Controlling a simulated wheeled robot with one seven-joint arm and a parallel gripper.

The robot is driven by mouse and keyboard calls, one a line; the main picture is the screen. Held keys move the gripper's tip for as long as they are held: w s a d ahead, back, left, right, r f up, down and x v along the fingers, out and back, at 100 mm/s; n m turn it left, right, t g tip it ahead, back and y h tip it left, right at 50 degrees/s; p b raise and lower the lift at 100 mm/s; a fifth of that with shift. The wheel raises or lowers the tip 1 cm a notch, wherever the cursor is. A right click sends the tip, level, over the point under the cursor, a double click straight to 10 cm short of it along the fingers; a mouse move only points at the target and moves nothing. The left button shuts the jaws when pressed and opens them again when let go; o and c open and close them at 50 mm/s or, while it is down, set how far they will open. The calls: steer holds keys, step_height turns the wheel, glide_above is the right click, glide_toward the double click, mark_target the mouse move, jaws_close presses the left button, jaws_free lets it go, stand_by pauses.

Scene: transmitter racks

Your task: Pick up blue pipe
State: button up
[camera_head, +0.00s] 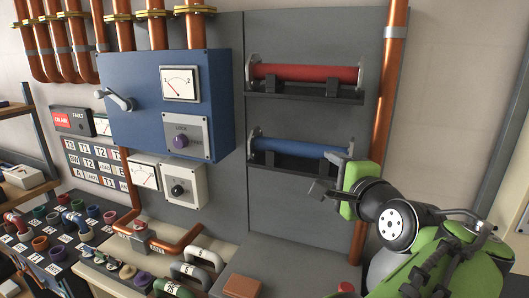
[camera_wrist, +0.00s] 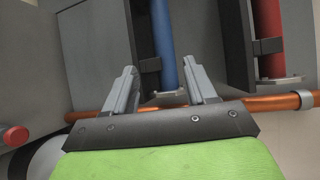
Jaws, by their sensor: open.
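The blue pipe (camera_head: 300,147) lies level on the lower dark shelf of the grey panel, held at its ends by grey brackets. It also shows in the wrist view (camera_wrist: 162,40), running up from between my fingertips. My gripper (camera_head: 335,180) is in front of the right end of the blue pipe and hides part of that end. In the wrist view my gripper (camera_wrist: 166,82) is open, with one finger on each side of the line of the pipe. Nothing is between the fingers that I can see as gripped.
A red pipe (camera_head: 310,73) sits on the shelf above, also in the wrist view (camera_wrist: 268,35). A vertical copper pipe (camera_head: 385,95) stands right of the panel. A blue box (camera_head: 135,110) with a lever and gauge is at the left. Coloured connectors (camera_head: 65,235) crowd the lower left.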

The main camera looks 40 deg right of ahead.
mark_target(306, 151)
steer(key=p+x, duration=0.1)
steer(key=x, duration=1.4)
steer(key=shift+w+d+r+p, duration=0.1)
steer(key=shift+w+d+p, duration=0.2)
steer(key=shift+p, duration=0.1)
steer(key=shift+s+a+r, duration=0.1)
steer(key=shift+s+a, duration=0.05)
steer(key=shift+s, duration=0.05)
jaws_close()
